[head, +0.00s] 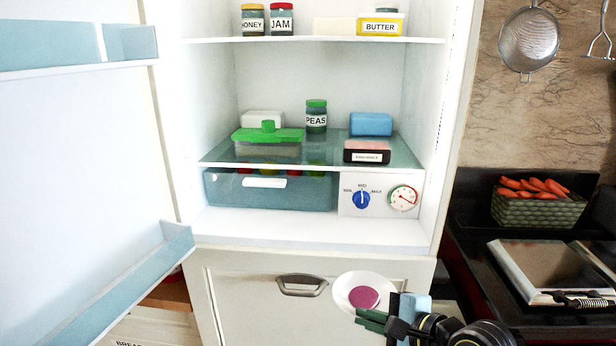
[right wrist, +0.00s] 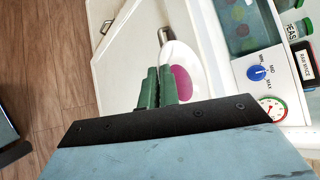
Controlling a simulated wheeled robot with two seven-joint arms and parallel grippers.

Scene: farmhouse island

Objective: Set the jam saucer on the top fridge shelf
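The jam saucer (head: 343,291), a white dish with a round magenta patch of jam (head: 364,297), is in the air in front of the lower fridge front. My right gripper (head: 370,318) has its green fingers close together at the saucer's near rim, shut on it. The right wrist view shows the fingers (right wrist: 157,88) over the rim of the saucer (right wrist: 196,62). The highest fridge shelf in view (head: 300,40) bears a honey jar (head: 252,20), a jam jar (head: 281,20), a pale block (head: 334,26) and a butter tub (head: 380,24). My left gripper is not in view.
The fridge door (head: 80,140) stands open at left with door bins. The middle shelf (head: 215,152) holds a green-lidded box (head: 268,140), a peas jar (head: 316,117) and several packs. A dark counter with a carrot basket (head: 540,208) is at right.

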